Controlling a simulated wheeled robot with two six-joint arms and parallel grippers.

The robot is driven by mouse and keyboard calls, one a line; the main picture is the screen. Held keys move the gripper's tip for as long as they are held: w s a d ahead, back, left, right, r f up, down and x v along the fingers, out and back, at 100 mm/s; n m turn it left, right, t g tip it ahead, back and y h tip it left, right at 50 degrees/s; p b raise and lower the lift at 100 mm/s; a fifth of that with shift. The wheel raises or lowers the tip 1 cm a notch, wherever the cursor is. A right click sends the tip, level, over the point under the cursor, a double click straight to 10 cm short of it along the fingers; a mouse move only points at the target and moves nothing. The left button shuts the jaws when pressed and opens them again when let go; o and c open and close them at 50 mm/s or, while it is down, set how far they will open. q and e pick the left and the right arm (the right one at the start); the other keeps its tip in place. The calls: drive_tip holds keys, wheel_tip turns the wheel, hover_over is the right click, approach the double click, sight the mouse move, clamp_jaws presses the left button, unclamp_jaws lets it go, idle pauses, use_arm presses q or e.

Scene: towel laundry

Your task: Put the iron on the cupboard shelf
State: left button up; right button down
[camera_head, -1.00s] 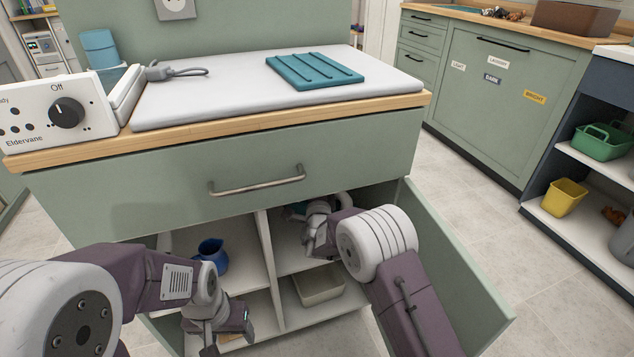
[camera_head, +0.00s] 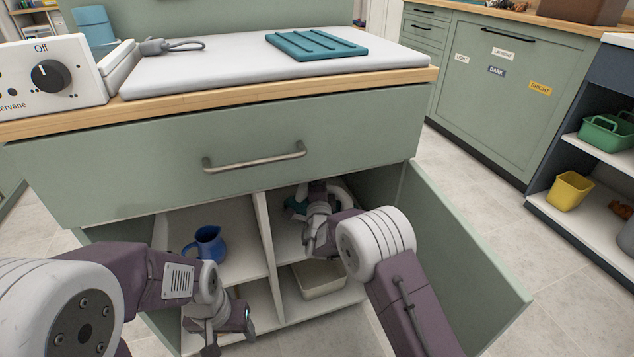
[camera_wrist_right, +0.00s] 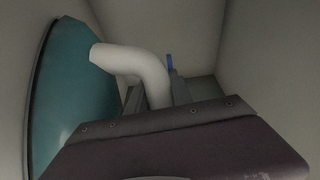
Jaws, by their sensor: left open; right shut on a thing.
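The iron has a teal body and a white handle. In the head view its teal part (camera_head: 296,205) shows inside the upper right compartment of the open cupboard, partly hidden by my right gripper (camera_head: 320,196). In the right wrist view the teal body (camera_wrist_right: 72,90) stands on its side at the left, and my right gripper (camera_wrist_right: 165,95) is shut on the curved white handle (camera_wrist_right: 140,65). I cannot tell whether the iron touches the shelf (camera_head: 285,244). My left gripper (camera_head: 226,332) is open and empty in front of the lower left compartment.
A blue jug (camera_head: 209,244) stands in the upper left compartment, beside the divider (camera_head: 266,240). A beige bin (camera_head: 320,278) sits below the iron. The open door (camera_head: 465,250) stands to the right.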

drive_tip(key=c, duration=1.1)
unclamp_jaws()
drive_tip(key=shift+s+r, duration=0.15)
drive_tip(key=shift+s+d+p, duration=0.15)
drive_tip(key=shift+s+p, duration=2.4)
drive_tip(key=shift+s, duration=3.35)
